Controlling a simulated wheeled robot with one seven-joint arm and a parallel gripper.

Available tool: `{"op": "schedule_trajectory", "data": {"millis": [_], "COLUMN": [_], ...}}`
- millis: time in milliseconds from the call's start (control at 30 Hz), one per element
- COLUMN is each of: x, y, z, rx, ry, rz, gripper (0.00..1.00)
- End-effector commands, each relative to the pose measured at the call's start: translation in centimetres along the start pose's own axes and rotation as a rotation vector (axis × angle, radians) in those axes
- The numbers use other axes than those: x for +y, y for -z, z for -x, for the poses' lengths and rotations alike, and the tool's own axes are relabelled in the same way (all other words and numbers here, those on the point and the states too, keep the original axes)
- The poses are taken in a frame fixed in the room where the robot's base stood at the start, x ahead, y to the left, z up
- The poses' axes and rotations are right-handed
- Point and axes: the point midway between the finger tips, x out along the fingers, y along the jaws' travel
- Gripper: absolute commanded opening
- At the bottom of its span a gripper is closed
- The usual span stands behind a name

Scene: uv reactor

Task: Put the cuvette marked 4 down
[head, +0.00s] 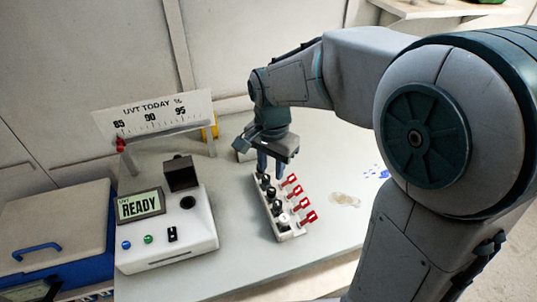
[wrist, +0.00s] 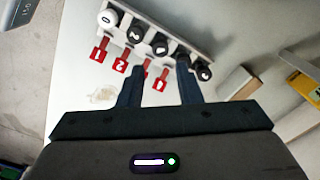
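My gripper (wrist: 160,70) is over the far end of a white rack (wrist: 148,22), pointing down. Its two fingers stand apart, and I see nothing clamped between them. The rack also shows in the head view (head: 290,236), standing on the bench with a row of capped cuvettes and red numbered tags. A dark cap (wrist: 203,72) that seems to read 4 sits at the rack's end, just beyond the right finger in the wrist view. The red tag 4 (wrist: 161,82) shows between the fingers. The right fingertip hides part of the row.
The UV meter (head: 168,236) stands left of the rack; its screen reads READY. A UVT TODAY scale board (head: 152,112) stands behind it. A blue and grey box (head: 58,225) is at far left. The bench right of the rack is mostly clear, with a pale stain (head: 345,200).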

Motion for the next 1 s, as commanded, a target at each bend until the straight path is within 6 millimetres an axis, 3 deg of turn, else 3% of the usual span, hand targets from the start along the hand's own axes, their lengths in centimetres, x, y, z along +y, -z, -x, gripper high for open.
{"op": "schedule_trajectory", "data": {"millis": [200,433,533,767,1000], "x": [0.0,0.1,1.1,6.9,13.2], "y": [0.0,0.0,0.0,0.0,-1.1], "z": [3.2,4.1,4.3,5.0,4.5], "rx": [0.001,0.001,0.010,0.080,0.183], "ry": [0.002,0.002,0.011,0.064,0.096], "rz": [0.000,0.005,0.033,0.226,0.470], "gripper": [0.31,0.31,0.31,0.31,0.31]}}
